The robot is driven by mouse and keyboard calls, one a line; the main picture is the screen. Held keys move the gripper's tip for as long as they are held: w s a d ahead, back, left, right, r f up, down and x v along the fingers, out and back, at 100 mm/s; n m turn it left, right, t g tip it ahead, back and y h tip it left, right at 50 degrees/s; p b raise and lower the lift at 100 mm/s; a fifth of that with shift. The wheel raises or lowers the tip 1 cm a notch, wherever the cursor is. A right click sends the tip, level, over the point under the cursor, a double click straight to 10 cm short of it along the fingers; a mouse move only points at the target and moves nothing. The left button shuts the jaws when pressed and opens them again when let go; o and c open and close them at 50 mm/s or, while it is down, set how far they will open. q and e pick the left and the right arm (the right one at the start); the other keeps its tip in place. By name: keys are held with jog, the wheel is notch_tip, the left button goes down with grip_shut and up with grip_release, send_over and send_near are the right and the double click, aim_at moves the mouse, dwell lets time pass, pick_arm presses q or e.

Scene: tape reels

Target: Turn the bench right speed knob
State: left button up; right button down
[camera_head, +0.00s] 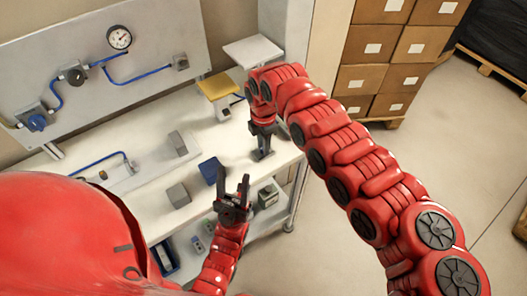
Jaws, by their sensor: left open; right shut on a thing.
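My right gripper (263,152) points down over the right end of the white bench (150,196). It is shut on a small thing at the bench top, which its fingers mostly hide. From its place this looks like the bench right speed knob, but I cannot make out its shape or angle. My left gripper (234,186) is open and empty, its fingers pointing up, in front of the bench and lower in the picture.
Grey blocks (178,195) and a blue block (210,170) sit on the bench. A yellow-topped stand (216,86) is behind. A wall panel (150,40) carries a gauge (119,38) and a black knob (73,74).

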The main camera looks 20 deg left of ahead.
jog(key=shift+n+b, duration=1.1)
jog(key=shift+b, duration=0.15)
jog(key=c, duration=0.7)
grip_release()
